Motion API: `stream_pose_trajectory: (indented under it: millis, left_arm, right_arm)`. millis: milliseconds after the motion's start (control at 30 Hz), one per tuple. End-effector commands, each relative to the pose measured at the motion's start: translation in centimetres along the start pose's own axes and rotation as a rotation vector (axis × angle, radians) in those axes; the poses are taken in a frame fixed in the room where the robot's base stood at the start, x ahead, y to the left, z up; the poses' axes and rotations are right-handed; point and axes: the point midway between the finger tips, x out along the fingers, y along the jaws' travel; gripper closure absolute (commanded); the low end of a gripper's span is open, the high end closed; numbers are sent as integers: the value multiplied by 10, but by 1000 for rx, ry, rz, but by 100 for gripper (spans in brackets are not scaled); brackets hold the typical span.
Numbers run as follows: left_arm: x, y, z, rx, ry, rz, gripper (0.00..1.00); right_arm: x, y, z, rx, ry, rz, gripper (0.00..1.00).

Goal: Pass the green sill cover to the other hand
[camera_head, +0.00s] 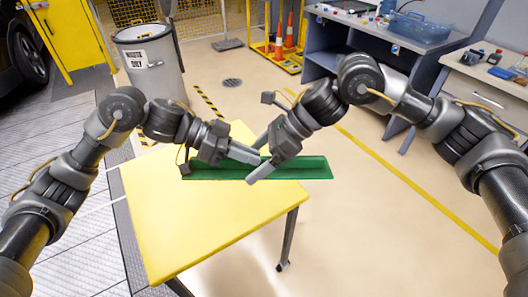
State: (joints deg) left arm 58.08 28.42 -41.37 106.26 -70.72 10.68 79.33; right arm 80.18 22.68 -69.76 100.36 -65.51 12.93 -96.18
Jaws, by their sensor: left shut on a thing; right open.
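The green sill cover (308,168) is a long green strip, held level over the far part of the yellow table (200,225). I cannot tell whether it touches the tabletop. My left gripper (256,158) is shut on the cover near its middle, coming in from the left. My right gripper (256,161) is open, with its fingers around the cover's middle, close to the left gripper's tips. One right finger crosses in front of the cover. The grippers hide part of the cover's middle, and I cannot see whether the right fingers touch it.
The near part of the yellow table is bare. A grey waste bin (150,62) stands behind it at left. A workbench (385,40) with a blue box (418,28) is at the back right. Orange cones (284,35) stand at the back. Open floor lies to the right.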

Motion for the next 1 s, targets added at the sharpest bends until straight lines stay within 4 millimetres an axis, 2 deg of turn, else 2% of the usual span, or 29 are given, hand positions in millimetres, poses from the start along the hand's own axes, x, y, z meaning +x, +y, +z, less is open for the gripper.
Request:
stream_pose_trajectory:
  millis: [167, 200, 567, 600, 800, 1000]
  left_arm:
    - [0, 0, 0, 1, 1, 0, 100]
    - [0, 0, 0, 0, 1, 0, 100]
    - [0, 0, 0, 0, 1, 0, 100]
    - [0, 0, 0, 0, 1, 0, 84]
    - [0, 0, 0, 0, 0, 0, 60]
    - [0, 0, 0, 0, 0, 0, 60]
  right_arm:
    - [0, 0, 0, 0, 0, 0, 6]
    - [0, 0, 0, 0, 0, 0, 9]
    - [0, 0, 0, 1, 0, -1, 56]
    - [-1, 0, 0, 0, -1, -1, 59]
    - [-1, 0, 0, 0, -1, -1, 59]
    - [-1, 0, 0, 0, -1, -1, 59]
